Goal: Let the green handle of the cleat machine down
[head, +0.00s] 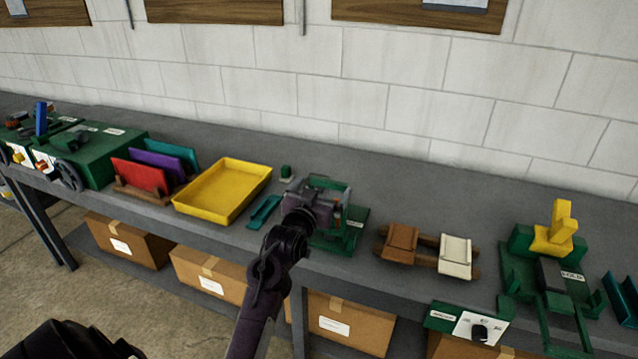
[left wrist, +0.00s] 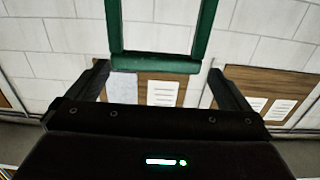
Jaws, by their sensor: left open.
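The cleat machine (head: 352,232) is a small green machine on the bench, right of the yellow tray. Its green handle (head: 328,182) is a frame with a crossbar and stands raised above the base. My left gripper (head: 318,208) is in front of the machine and hides part of it and of the handle. In the left wrist view the handle's crossbar (left wrist: 155,63) lies across the space between my open fingers (left wrist: 160,80), with its two side bars running up the picture. I cannot tell whether the fingers touch it. My right gripper is not in view.
Left of the machine are a teal piece (head: 264,212), the yellow tray (head: 180,206) and a rack with coloured sheets (head: 140,175). Right are brown and cream blocks on a sled (head: 428,250) and a green machine with a yellow lever (head: 553,235). Boxes (head: 345,325) stand under the bench.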

